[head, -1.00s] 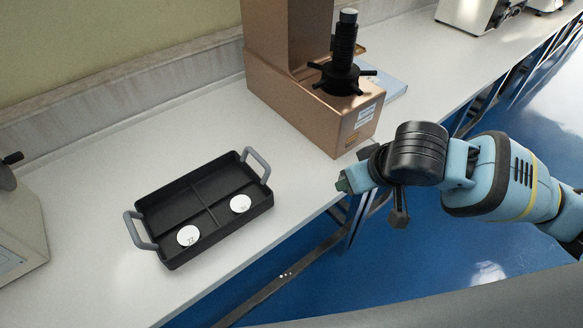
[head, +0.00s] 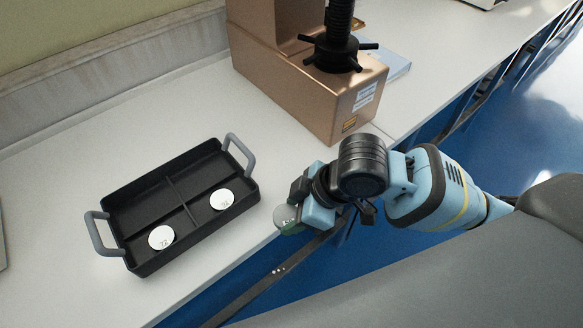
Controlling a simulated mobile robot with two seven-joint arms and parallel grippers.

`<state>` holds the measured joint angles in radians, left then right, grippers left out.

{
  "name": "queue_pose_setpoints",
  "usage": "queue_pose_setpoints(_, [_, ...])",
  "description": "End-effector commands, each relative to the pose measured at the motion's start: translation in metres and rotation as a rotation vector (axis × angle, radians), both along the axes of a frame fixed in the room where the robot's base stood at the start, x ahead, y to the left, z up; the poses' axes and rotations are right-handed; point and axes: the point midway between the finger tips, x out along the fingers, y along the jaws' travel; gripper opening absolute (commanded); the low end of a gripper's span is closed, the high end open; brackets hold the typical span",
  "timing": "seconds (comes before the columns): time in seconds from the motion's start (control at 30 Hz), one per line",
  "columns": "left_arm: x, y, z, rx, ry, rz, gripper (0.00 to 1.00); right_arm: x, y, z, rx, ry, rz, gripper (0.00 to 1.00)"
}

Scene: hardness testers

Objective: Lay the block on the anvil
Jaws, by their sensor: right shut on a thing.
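My right gripper (head: 292,208) is at the bench's front edge, to the right of the tray. It is shut on a round grey-silver block (head: 280,218), which is partly hidden by the fingers. The block is held tilted, clear of the tray. The copper-coloured hardness tester (head: 300,97) stands behind the gripper. Its black screw with a spoked handwheel (head: 336,54) rises out of the top of the picture, so the anvil is out of view. My left gripper is not in view.
A black tray (head: 128,203) with grey handles lies on the white bench (head: 60,165), left of the gripper. Two white numbered discs, one at the front (head: 161,237) and one at the right (head: 222,199), lie in it. A blue-white booklet (head: 392,64) lies beside the tester.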

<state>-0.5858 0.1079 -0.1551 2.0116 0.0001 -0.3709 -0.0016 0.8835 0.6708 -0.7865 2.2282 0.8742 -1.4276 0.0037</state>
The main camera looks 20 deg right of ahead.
Motion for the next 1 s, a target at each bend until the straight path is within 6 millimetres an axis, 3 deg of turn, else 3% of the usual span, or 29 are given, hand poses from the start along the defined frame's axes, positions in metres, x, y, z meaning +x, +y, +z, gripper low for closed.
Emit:
queue_pose_setpoints(0.6, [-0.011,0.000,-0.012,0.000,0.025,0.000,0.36,0.120,-0.050,-0.012,0.002,-0.001,-0.004,0.19])
queue_pose_setpoints(0.73, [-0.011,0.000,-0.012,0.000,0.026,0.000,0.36,0.132,-0.055,-0.013,0.000,-0.001,-0.004,0.19])
queue_pose_setpoints(1.0, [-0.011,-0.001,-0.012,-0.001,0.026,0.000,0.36,0.137,-0.057,-0.013,0.001,-0.002,-0.002,0.19])
